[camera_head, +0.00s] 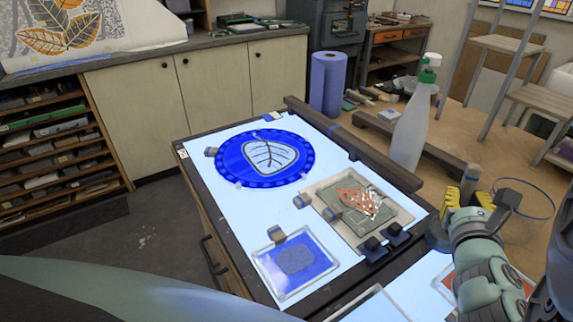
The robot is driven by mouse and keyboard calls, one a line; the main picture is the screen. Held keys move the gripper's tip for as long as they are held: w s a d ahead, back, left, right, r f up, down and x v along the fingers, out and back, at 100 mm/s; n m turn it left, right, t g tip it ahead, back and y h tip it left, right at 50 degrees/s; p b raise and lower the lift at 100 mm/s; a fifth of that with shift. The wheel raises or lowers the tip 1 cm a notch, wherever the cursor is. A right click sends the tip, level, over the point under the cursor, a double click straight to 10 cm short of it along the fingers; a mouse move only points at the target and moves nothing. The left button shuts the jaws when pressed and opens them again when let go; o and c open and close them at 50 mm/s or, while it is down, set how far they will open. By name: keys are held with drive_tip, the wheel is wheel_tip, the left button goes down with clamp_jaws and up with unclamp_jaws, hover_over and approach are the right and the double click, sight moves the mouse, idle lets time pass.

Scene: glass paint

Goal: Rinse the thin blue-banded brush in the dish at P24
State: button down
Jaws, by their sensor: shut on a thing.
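My gripper (467,197), with yellow finger pads, is low at the right edge of the light table, partly hidden by my own arm. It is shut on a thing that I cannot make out. A pale grey upright piece (471,176) shows just above the fingers; I cannot tell whether it is held or stands behind. No blue-banded brush can be made out. A clear dish with a blue rim (525,198) stands to the right of the gripper. No P24 label is readable.
The lit table (208,183) holds a blue round leaf plate (265,158), a framed orange leaf piece (357,204) and a blue glass panel (295,262). A dark bar (352,145) edges its far side.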

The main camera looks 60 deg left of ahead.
sight(470, 177)
drive_tip(key=shift+s+a, duration=0.15)
drive_tip(key=shift+s, duration=0.15)
drive_tip(key=shift+w+a+r+p, duration=0.15)
drive_tip(key=shift+r+p, duration=0.7)
drive_tip(key=shift+r, duration=0.3)
drive_tip(key=shift+w+a+r+p, duration=0.1)
drive_tip(key=shift+r+p, duration=0.75)
drive_tip(key=shift+r, duration=0.25)
wheel_tip(470, 177, up, 4)
drive_tip(key=p, duration=0.4)
drive_tip(key=shift+r, duration=0.25)
